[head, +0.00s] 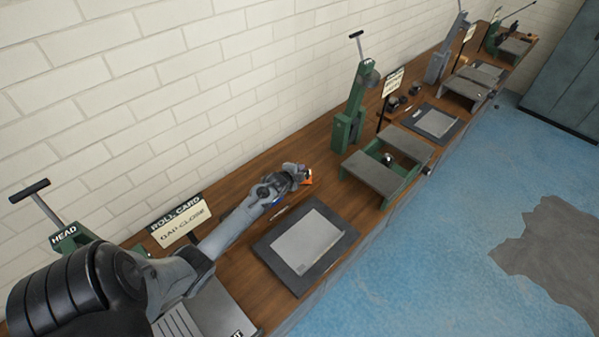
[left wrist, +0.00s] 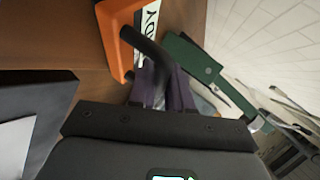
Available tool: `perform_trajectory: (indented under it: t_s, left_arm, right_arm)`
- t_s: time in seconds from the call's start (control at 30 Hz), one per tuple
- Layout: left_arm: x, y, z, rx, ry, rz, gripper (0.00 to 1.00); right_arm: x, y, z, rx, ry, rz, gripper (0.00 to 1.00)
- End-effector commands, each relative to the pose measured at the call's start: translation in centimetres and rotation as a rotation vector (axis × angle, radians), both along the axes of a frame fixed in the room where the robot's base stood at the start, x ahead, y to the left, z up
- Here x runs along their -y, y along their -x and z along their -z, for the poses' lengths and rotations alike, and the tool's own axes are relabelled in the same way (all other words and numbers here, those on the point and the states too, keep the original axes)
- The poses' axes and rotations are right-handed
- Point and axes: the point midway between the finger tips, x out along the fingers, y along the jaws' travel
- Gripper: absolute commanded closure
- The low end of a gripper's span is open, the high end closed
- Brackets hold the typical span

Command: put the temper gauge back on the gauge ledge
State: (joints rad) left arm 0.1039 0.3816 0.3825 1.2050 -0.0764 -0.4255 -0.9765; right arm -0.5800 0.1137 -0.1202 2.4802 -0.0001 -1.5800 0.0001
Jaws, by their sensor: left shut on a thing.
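My left gripper (head: 297,173) is shut at the bench's back side, beyond the black mat. In the left wrist view its dark fingers (left wrist: 155,85) close around a black, handle-like bar. An orange piece (left wrist: 117,32) lies right at this bar, and I take the two together to be the temper gauge. A small orange bit (head: 308,181) shows at the fingertips in the head view. The gripper hides most of the gauge there. I cannot make out the gauge ledge for certain, nor whether the gauge touches anything below. My right gripper is not in view.
The black mat (head: 264,250) with a grey sheet (head: 306,243) lies in front of the gripper. A green stand (head: 350,120) and a green frame with grey plates (head: 372,174) are farther right. A "ROLL CARD" sign (head: 178,218) stands behind my arm. Blue floor lies beyond the bench edge.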

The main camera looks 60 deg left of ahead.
Motion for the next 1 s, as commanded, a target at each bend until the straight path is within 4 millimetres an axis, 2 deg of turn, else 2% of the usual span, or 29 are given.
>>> perform_trajectory:
  t_s: [0.4, 0.43, 0.6, 1.0]
  left_arm:
    - [-0.05, -0.03, 0.44, 0.002, -0.001, 0.000, 1.00]
    - [-0.01, 0.00, 0.48, 0.000, 0.000, 0.000, 0.79]
    - [-0.01, 0.01, 0.43, 0.000, 0.000, 0.000, 0.56]
    - [0.16, 0.27, 0.04, 0.000, -0.001, 0.001, 0.56]
  right_arm:
    - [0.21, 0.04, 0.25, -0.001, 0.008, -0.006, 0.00]
    - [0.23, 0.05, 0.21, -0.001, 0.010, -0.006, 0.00]
    - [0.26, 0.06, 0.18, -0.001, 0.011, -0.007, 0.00]
    - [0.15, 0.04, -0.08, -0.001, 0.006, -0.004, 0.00]
